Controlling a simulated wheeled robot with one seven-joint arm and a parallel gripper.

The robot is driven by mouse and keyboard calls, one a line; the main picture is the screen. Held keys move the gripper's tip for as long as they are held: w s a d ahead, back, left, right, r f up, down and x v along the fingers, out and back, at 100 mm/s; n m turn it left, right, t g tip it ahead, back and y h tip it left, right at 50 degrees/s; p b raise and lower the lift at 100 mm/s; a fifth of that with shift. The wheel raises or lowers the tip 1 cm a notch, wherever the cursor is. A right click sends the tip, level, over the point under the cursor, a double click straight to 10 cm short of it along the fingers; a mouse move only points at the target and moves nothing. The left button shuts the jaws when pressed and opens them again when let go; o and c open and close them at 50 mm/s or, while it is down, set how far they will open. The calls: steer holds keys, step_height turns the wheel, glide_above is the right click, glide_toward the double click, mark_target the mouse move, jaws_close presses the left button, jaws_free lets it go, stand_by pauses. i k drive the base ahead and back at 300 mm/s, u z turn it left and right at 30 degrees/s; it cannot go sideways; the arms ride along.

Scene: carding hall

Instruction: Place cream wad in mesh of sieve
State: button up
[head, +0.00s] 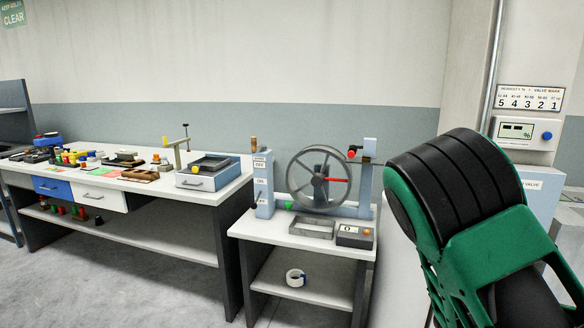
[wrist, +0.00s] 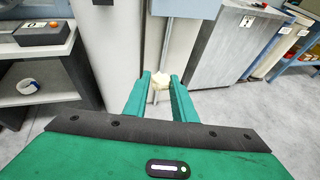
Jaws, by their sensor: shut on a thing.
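In the head view, my green and black arm fills the right side, and the gripper and wad are out of sight. No sieve can be picked out for sure. A dark-topped white box (head: 209,168) stands at the right end of the long bench, but I cannot tell whether its top is mesh.
The long bench (head: 150,184) carries many small objects. A small table (head: 262,234) holds a spoked wheel (head: 320,180), a shallow grey tray (head: 312,228) and a dark box (head: 355,236). A white roll (head: 296,277) lies on its lower shelf. A humidity panel (head: 525,133) hangs at the right.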

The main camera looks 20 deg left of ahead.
mark_target(207, 164)
steer(key=u, duration=2.15)
steer(key=i, duration=2.3)
steer(key=z, duration=2)
